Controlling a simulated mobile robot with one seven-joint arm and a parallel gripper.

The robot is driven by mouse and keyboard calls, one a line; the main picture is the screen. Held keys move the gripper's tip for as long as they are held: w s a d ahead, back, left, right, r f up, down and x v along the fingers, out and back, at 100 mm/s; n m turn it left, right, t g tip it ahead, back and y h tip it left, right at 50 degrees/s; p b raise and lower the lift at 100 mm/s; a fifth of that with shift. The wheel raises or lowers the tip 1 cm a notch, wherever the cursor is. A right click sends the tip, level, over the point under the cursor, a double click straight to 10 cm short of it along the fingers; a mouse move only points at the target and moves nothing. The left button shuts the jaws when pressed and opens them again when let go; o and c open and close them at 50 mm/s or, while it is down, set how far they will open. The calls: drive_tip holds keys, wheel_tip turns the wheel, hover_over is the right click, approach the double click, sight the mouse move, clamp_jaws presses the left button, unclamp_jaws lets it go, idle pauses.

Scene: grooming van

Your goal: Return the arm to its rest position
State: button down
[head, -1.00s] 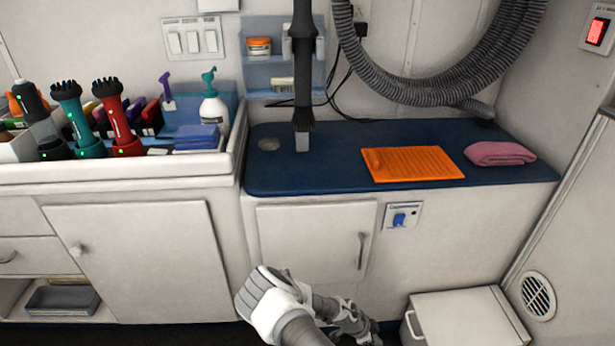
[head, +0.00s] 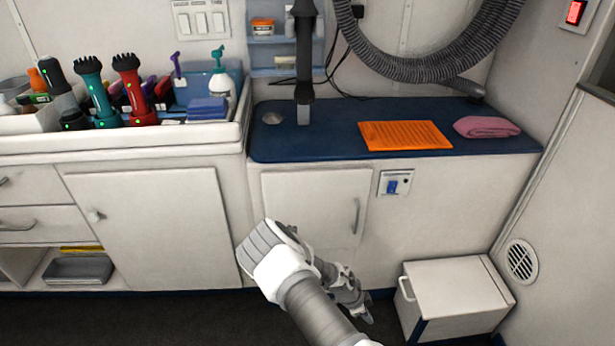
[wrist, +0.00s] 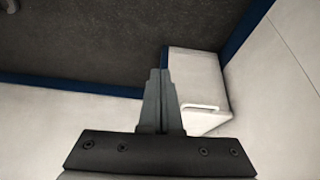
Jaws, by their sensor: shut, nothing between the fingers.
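My arm is folded low in front of the cabinets in the head view. My gripper (head: 364,314) hangs near the floor, left of the white box, and looks small there. In the wrist view my gripper (wrist: 163,74) has its two fingers together with nothing between them. It appears over the dark floor, beside the white box. No object is held.
A white box (head: 455,295) with a handle stands on the floor at right, close to my gripper. Behind are the cabinet door (head: 315,205) and blue counter (head: 275,148), bearing an orange mat (head: 405,135) and a pink towel (head: 487,127). Dark floor (head: 150,318) lies clear at left.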

drive_tip(key=a+r+n+t+y, duration=0.1)
drive_tip(key=a+r+n+y, duration=0.3)
drive_tip(key=r, duration=1.3)
drive_tip(key=a+r+n+y, duration=0.2)
drive_tip(key=a+r, duration=0.3)
drive_tip(key=r, duration=1.3)
drive_tip(key=s+d+r+n+t+y, duration=0.15)
drive_tip(key=s+r+n, duration=0.5)
drive_tip(key=r, duration=0.75)
drive_tip(key=s+d+r+n+t+h, duration=0.1)
drive_tip(key=s+d+r+n+t, duration=0.1)
drive_tip(key=s+r, duration=0.35)
drive_tip(key=s+d+r+n+t+h, duration=0.1)
drive_tip(key=s+r+n, duration=0.1)
drive_tip(key=s, duration=0.7)
wheel_tip(320, 180, up, 28)
drive_tip(key=p, duration=2.8)
drive_tip(key=shift+d+r+p, duration=0.2)
drive_tip(key=shift+p, duration=0.1)
